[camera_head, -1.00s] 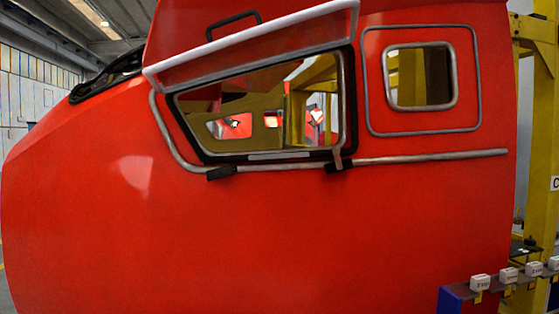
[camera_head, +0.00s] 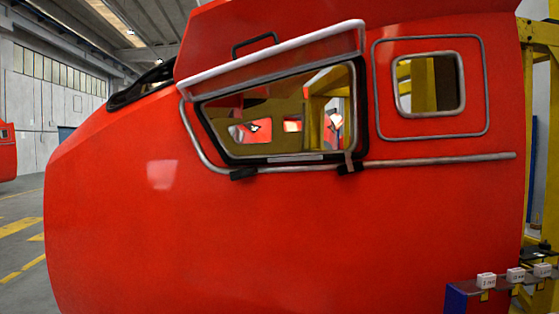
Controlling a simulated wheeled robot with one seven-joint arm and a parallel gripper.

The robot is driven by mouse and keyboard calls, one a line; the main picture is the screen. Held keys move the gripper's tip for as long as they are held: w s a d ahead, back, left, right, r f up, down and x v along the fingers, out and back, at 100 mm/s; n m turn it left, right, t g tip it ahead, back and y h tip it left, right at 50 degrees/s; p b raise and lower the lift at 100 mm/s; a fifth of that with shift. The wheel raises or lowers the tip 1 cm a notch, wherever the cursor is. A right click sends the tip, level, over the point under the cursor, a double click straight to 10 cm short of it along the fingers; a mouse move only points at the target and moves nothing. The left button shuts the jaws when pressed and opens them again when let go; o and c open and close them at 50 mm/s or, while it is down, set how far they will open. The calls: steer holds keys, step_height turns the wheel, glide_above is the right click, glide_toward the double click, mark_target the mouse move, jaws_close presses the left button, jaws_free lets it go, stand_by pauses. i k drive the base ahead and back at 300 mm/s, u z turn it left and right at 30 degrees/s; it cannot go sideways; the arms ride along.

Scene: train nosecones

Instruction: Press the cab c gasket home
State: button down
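A red train nosecone cab (camera_head: 290,230) fills most of the head camera view. Its large side window has a black gasket (camera_head: 361,110) around the opening. A grey strip (camera_head: 192,140) runs loosely down outside the window's left edge, and two dark pieces (camera_head: 243,173) sit below the lower edge. A smaller square window (camera_head: 429,84) with a grey rim is to the right. I cannot read a letter on this cab. My gripper is not in view.
A blue stand with small white labelled blocks (camera_head: 486,280) is at the lower right, before a yellow frame (camera_head: 545,130). Another red nosecone (camera_head: 7,150) stands far left. Open floor (camera_head: 22,240) with yellow markings lies to the left.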

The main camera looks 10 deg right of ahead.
mark_target(316, 157)
steer(key=u, duration=0.65)
steer(key=i, duration=0.9)
steer(key=u, duration=0.3)
